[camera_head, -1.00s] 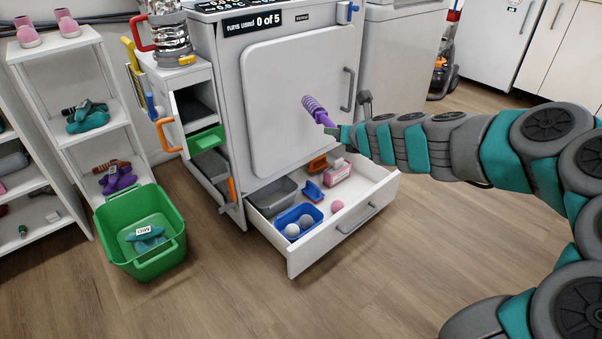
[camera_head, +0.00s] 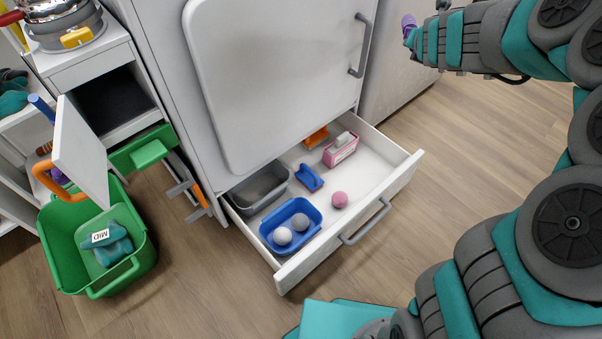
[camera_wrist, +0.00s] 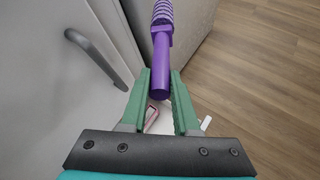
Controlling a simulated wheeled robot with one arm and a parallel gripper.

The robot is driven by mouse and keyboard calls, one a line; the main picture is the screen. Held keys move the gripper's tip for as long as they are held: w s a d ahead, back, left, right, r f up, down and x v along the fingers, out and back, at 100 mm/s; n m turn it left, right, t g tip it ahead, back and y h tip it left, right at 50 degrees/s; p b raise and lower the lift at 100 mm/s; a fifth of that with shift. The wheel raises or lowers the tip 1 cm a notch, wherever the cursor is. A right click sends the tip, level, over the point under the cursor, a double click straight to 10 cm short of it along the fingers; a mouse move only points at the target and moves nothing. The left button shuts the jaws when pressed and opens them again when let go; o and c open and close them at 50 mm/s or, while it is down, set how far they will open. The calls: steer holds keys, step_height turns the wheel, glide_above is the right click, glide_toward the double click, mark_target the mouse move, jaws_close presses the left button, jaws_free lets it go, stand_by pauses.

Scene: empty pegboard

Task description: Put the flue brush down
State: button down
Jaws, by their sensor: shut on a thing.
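The purple flue brush (camera_wrist: 161,50) has a ribbed head and a smooth handle. In the wrist view my gripper (camera_wrist: 160,82) is shut on its handle, with the ribbed head pointing away from me. In the head view only a small purple part of the brush (camera_head: 408,24) shows at the top, at the end of my arm, to the right of the cabinet door. My gripper's fingers are hard to make out in the head view. The brush is held in the air, apart from the open drawer (camera_head: 403,176).
The drawer holds a blue tray (camera_head: 268,239) with two pale balls, a grey bin (camera_head: 245,197), a pink ball (camera_head: 340,199), a pink-white block (camera_head: 341,149) and blue and orange pieces. Its right part is bare. A green basket (camera_head: 60,270) stands on the floor at left.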

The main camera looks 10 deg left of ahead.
steer(key=shift+w+a+f+m+h+b, duration=0.15)
steer(key=shift+w+f+h+b, duration=0.1)
steer(key=shift+f, duration=0.15)
steer(key=shift+w+a+f+m+h+b, duration=0.1)
steer(key=shift+w+a+f+m+h, duration=0.1)
steer(key=shift+f, duration=0.15)
steer(key=s+a+f+m+g+h+b, duration=0.15)
steer(key=a+f+m+b, duration=0.25)
steer(key=f, duration=0.5)
steer(key=a+f+m+g+h+b, duration=0.3)
steer(key=a+f+b, duration=0.1)
steer(key=f, duration=0.5)
steer(key=s+a+f+m+g+b, duration=0.35)
steer(key=s+a+f, duration=0.35)
steer(key=s+f, duration=0.35)
step_height(320, 180, down, 10)
steer(key=b, duration=0.1)
steer(key=shift+w+t, duration=0.15)
steer(key=shift+t, duration=0.15)
steer(key=shift+b, duration=0.35)
